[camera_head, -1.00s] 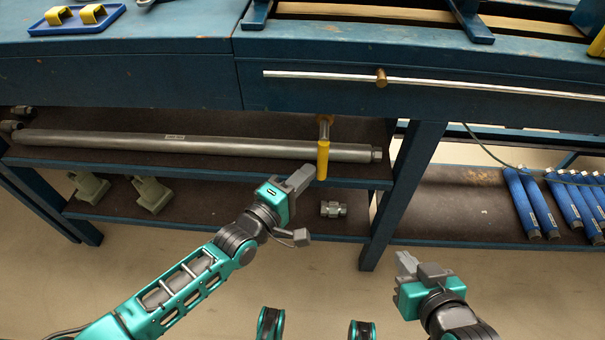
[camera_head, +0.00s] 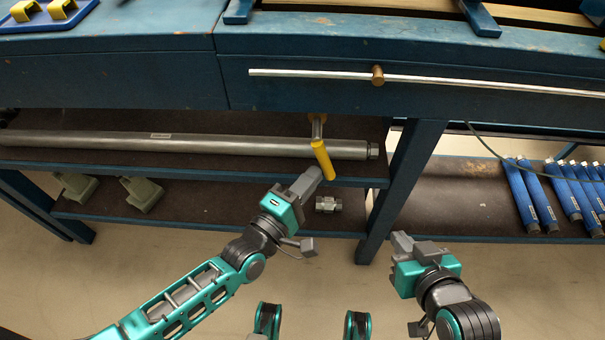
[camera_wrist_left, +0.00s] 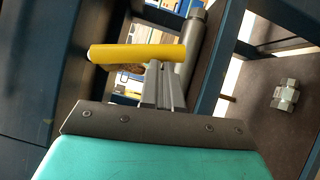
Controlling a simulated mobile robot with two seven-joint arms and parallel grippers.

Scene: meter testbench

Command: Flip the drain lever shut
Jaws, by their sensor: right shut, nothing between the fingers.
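The drain lever has a yellow handle (camera_head: 323,160) and hangs below the bench top from a metal valve fitting (camera_head: 317,125). The handle slants, its lower end toward the right. My left gripper (camera_head: 311,180) is at the left side of the handle's lower part, its fingers together, and seems to touch it. In the left wrist view the yellow handle (camera_wrist_left: 138,54) lies across just beyond the shut fingertips (camera_wrist_left: 160,72). My right gripper (camera_head: 401,243) is shut and empty, low in front of the bench leg.
A long grey pipe (camera_head: 220,146) lies on the shelf behind the lever. A metal fitting (camera_head: 328,204) sits on the lower shelf. The blue bench leg (camera_head: 402,185) stands right of the lever. Several blue cylinders (camera_head: 545,205) lie on the right shelf. The floor in front is clear.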

